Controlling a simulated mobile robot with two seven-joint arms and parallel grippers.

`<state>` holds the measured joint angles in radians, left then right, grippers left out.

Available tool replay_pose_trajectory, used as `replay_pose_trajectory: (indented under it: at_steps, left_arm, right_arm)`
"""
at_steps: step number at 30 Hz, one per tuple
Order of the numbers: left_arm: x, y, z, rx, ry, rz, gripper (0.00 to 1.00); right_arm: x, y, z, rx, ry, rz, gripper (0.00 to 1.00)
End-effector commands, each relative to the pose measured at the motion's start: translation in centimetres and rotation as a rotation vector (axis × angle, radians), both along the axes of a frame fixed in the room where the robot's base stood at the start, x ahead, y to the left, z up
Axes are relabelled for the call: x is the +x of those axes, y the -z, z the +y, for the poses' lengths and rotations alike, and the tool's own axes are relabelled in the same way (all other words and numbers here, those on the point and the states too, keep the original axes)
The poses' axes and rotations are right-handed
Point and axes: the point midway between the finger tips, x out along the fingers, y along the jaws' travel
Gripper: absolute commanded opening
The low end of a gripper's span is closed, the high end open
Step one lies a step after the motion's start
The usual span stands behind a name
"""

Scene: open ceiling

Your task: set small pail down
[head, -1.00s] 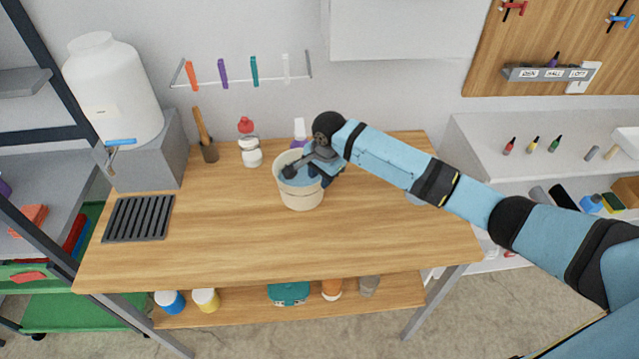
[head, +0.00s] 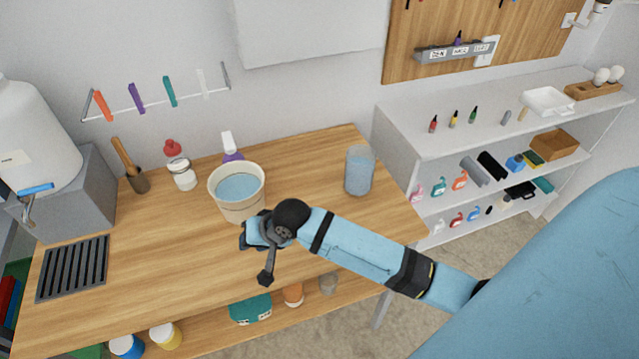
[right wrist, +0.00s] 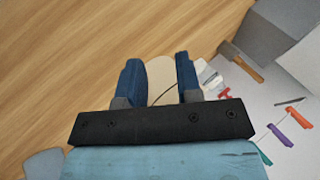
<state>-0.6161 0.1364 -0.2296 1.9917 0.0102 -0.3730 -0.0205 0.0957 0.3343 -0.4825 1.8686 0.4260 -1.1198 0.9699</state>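The small pail (head: 238,205) is a cream bucket with blue water in it, standing upright on the wooden workbench (head: 180,262) towards the back. My right gripper (head: 248,236) is low at the pail's front edge in the head view, and its dark blue fingers point towards the bench. My left gripper is not in view.
A clear jug of water (head: 359,172) stands right of the pail. A dark drain grate (head: 74,267) lies left. The bench front is mostly clear.

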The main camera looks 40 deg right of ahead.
Motion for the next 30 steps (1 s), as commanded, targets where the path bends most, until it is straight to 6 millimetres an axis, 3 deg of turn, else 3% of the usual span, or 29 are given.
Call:
replay_pose_trajectory:
  at_steps: [1,9,15,20,30]
  left_arm:
    - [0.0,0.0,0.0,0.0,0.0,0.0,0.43]
    - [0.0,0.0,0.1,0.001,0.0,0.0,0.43]
    - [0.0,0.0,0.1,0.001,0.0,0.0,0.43]
    - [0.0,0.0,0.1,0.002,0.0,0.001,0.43]
    - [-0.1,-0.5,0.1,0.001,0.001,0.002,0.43]
  right_arm:
    - [-2.2,1.3,0.3,-0.006,-0.038,-0.06,0.32]
    - [-11.6,6.7,-1.7,-0.251,-0.219,-0.414,0.32]
    - [-17.6,8.3,-3.9,-0.474,-0.322,-0.562,0.32]
    - [-19.5,8.6,-4.6,-0.557,-0.363,-0.606,0.32]
    - [-19.7,8.0,-4.7,-0.566,-0.367,-0.611,0.32]
